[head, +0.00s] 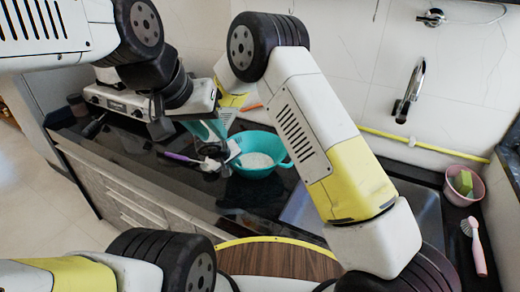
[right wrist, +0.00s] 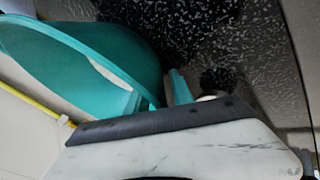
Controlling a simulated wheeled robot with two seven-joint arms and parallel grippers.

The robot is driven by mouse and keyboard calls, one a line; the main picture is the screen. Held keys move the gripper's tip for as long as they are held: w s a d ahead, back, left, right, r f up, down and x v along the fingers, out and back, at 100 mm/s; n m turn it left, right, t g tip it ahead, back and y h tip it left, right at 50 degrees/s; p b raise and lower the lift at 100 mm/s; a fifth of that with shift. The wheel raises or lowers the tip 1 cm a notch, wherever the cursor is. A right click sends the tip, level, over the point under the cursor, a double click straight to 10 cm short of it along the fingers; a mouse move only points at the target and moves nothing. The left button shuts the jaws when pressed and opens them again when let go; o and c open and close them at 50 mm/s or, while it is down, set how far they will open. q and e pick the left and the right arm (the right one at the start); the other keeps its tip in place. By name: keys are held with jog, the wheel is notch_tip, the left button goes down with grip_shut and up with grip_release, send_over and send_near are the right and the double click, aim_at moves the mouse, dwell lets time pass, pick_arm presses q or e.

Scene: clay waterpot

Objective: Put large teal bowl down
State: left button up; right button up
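The large teal bowl (head: 272,143) appears to sit on the dark counter and has pale contents. A small handle shows at its right side. The teal bowl (right wrist: 110,48) also fills the upper left of the right wrist view, very close to the camera. My right arm reaches over behind the bowl. Its fingertips are hidden in the head view and unclear in the right wrist view.
A purple-handled utensil (head: 180,157) lies left of the bowl. The sink (head: 425,205) is at the right, with a tap (head: 408,92) above. A wooden round top (head: 280,258) is in front.

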grip_shut()
dwell(1.4)
